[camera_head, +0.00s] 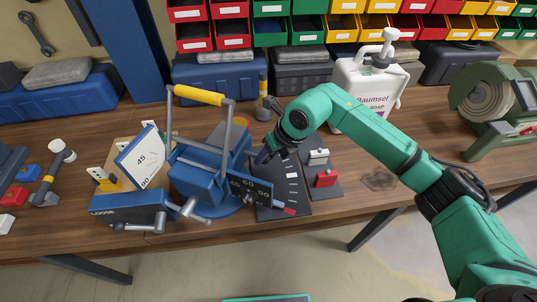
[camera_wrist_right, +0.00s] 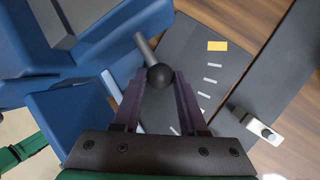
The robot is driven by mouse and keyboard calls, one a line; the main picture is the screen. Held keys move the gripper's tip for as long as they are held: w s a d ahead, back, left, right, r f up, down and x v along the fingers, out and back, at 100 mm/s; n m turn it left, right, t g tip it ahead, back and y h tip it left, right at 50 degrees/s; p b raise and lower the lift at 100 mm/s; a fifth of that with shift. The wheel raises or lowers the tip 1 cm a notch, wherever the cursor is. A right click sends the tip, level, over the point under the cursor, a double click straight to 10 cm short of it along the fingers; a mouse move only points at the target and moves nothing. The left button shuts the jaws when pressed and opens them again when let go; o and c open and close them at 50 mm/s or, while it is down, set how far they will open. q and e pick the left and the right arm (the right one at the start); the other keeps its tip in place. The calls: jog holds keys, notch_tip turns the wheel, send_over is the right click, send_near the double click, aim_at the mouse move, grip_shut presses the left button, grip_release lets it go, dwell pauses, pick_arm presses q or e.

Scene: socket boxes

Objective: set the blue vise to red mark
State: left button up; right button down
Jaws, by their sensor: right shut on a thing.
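The blue vise (camera_head: 205,165) stands on the wooden bench, left of centre, with a grey upper part and a yellow-handled bar over it. It fills the left of the right wrist view (camera_wrist_right: 75,40). Beside it lies a dark scale plate (camera_head: 285,188) with white ticks. The red mark (camera_head: 290,211) is at the plate's near end. A yellow mark (camera_wrist_right: 217,45) shows at another part of the plate. My right gripper (camera_head: 262,156) is shut on the black ball knob (camera_wrist_right: 159,76) of a grey lever extending from the vise. My left gripper is not visible.
A dark plate with a white block (camera_head: 318,156) and a red block (camera_head: 326,178) lies right of the scale. A smaller blue device (camera_head: 130,207) with an angle card stands left. A soap jug (camera_head: 367,90) and a green grinder (camera_head: 497,105) stand behind and right.

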jog(key=shift+c, duration=2.3)
grip_release()
jog(key=shift+r, duration=0.1)
jog(key=b+v, duration=0.2)
jog(key=v, duration=1.2)
jog(key=shift+d+r, duration=0.2)
jog(key=shift+r, duration=0.05)
jog(key=shift+s, duration=0.15)
